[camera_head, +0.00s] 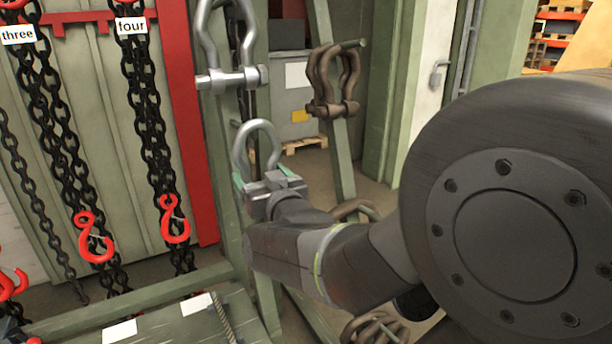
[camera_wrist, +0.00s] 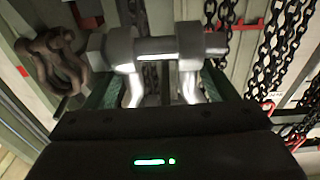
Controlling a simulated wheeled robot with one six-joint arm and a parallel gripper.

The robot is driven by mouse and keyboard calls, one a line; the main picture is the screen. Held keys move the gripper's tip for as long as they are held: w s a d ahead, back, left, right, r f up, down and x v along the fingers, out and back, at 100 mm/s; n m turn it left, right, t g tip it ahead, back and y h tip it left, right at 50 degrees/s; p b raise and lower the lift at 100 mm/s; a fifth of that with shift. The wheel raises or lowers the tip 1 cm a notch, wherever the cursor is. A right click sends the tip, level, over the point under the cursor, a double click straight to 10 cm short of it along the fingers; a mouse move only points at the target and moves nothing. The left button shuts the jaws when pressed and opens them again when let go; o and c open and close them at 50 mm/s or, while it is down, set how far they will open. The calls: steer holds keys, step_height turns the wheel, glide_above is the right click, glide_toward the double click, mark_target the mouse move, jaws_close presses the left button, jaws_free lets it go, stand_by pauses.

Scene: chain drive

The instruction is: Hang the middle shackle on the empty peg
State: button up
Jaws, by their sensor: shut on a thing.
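A silver shackle (camera_head: 258,130) stands bow up in my gripper (camera_head: 266,184), which is shut on its lower part. In the wrist view, its thick pin (camera_wrist: 160,48) crosses between the green fingers. The short green end of a peg (camera_head: 235,123) shows just left of the bow's top in the head view; I cannot tell whether the bow is around it. Another silver shackle (camera_head: 226,78) hangs above on the same green post. Rusty shackles (camera_head: 333,85) hang on a green peg (camera_head: 354,43) to the right, and also show in the wrist view (camera_wrist: 55,62).
Black chains (camera_head: 140,90) with red hooks (camera_head: 174,220) hang from a red rack at the left. More rusty shackles (camera_head: 375,328) are low at the right, beside my arm. A green bench (camera_head: 165,325) with white labels is at the bottom.

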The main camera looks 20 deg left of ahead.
steer(key=shift+f+b+x, duration=0.2)
steer(key=shift+b+x, duration=0.05)
steer(key=shift+x, duration=0.65)
steer(key=shift+f+b+x, duration=0.15)
steer(key=shift+b+x, duration=0.05)
steer(key=shift+x, duration=0.7)
steer(key=shift+f+b+x, duration=0.2)
steer(key=shift+b+x, duration=0.05)
steer(key=shift+x, duration=0.65)
steer(key=shift+a, duration=0.15)
steer(key=o, duration=1.9)
steer(key=b+v, duration=0.1)
steer(key=v, duration=1.3)
steer(key=shift+b, duration=0.3)
